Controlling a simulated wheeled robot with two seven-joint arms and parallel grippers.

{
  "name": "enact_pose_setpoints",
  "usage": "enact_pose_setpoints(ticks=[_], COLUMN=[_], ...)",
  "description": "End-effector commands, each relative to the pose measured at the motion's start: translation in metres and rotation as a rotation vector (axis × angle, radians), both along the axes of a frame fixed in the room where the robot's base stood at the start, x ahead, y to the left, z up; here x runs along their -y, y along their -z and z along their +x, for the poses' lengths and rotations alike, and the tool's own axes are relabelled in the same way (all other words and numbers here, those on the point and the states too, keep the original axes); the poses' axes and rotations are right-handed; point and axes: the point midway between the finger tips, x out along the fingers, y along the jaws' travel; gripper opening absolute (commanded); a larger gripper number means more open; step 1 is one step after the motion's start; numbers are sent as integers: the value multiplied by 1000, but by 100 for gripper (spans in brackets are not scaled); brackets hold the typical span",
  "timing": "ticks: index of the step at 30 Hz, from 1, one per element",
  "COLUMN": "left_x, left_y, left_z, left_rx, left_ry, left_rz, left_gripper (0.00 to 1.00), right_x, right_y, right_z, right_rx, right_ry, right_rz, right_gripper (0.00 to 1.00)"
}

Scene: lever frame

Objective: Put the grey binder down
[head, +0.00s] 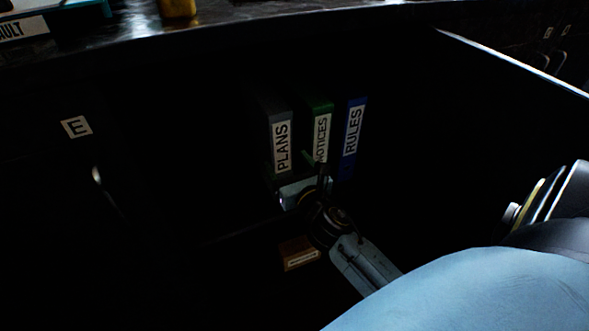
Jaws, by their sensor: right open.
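The grey binder (281,140), labelled PLANS, stands upright in a dark compartment, at the left of three binders. My right gripper (297,172) is open at the foot of the binders, in front of the lower part of the grey and green ones. The picture is too dark to tell whether a finger touches the grey binder. The binder's lower end is partly hidden by the gripper. My left gripper is not in view.
A green binder (321,132) labelled NOTICES and a blue binder (353,135) labelled RULES stand to the right. A dark counter (300,20) runs above. A small brown labelled block (300,254) shows below. A panel marked E (77,127) is at left.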

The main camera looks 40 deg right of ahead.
Motion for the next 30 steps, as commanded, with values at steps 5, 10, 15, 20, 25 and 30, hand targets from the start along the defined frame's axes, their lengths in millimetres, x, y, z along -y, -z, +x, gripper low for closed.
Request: enact_pose_setpoints(ticks=[5,10,15,20,25,30], left_x=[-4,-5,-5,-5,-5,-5], left_y=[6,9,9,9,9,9], left_z=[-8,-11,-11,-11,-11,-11], left_rx=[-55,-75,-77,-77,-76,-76], left_ry=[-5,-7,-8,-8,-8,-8], left_rz=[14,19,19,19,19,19], left_gripper=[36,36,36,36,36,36], right_x=[-6,-8,-10,-21,-48,-88], right_y=[0,0,1,11,26,38], right_z=[-23,-33,-45,-66,-94,-127], right_rx=[-1,5,39,78,95,83], right_ry=[0,5,58,175,366,654], right_rz=[1,38,404,1021,1675,2242], right_gripper=[74,74,74,74,74,74])
